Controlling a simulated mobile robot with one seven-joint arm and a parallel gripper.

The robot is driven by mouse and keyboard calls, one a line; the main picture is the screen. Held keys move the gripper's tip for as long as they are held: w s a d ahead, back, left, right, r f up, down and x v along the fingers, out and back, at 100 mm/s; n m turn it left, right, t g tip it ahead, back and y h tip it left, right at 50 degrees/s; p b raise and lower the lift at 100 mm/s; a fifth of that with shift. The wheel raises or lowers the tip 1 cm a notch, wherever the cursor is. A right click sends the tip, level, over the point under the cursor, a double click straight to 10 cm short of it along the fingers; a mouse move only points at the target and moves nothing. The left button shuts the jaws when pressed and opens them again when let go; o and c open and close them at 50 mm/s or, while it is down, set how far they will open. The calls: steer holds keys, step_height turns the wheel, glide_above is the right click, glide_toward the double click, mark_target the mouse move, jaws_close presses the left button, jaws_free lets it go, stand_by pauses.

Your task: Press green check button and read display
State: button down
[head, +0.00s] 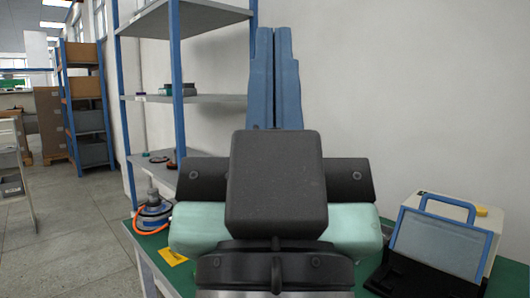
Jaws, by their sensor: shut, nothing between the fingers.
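My gripper (274,32) is in the middle of the head view, with its two blue fingers pointing up and shut together, holding nothing. It shows in front of the white wall, and my arm's dark and pale green parts fill the space below it. A pale boxy device with a blue handle and a grey-blue panel (438,243) stands at the right of the green table, apart from my gripper. No green check button and no lit display can be made out on it. My arm hides the middle of the table.
On the green table (190,281), a round blue-grey unit with an orange cable (153,214) stands at the left. A yellow card (173,257) lies near it. A blue-posted shelf (195,98) rises behind. Open floor (70,235) lies to the left.

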step_height(320, 180, up, 28)
steer(key=p, duration=2.5)
steer(key=shift+w, duration=0.1)
